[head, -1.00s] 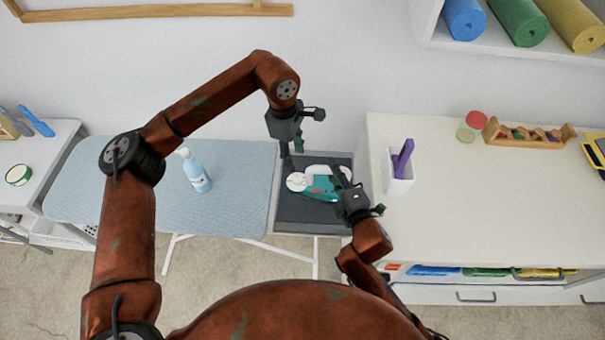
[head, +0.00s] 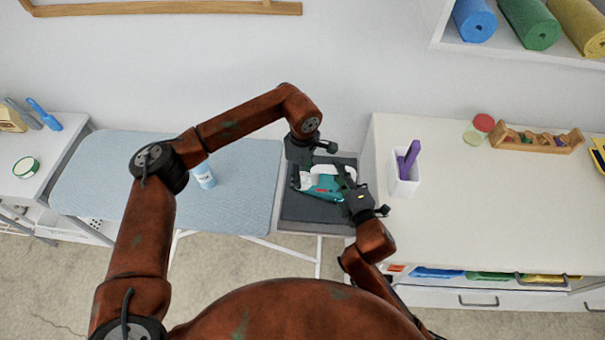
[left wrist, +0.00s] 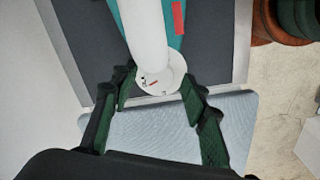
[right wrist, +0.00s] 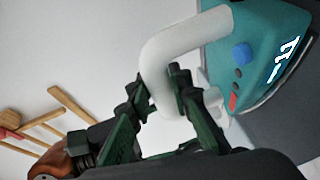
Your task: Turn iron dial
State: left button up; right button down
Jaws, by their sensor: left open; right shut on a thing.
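The teal and white iron (head: 322,186) lies on the dark grey rest at the right end of the ironing board. My right gripper (head: 346,182) is shut on the iron's white handle; the grip shows in the right wrist view (right wrist: 168,97). My left gripper (head: 301,172) is above the iron's left end. In the left wrist view my left gripper (left wrist: 155,98) is open, with its fingers on either side of the round white dial (left wrist: 163,80), which has small dark and red marks. I cannot tell whether the fingers touch the dial.
A bottle (head: 204,175) stands on the pale blue ironing board (head: 105,190), partly behind my left arm. A white holder (head: 403,183) with a purple item stands on the white cabinet to the right. A white wall is behind.

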pick_arm(q)
jog(key=shift+f, duration=0.25)
grip_shut()
dwell(0.4)
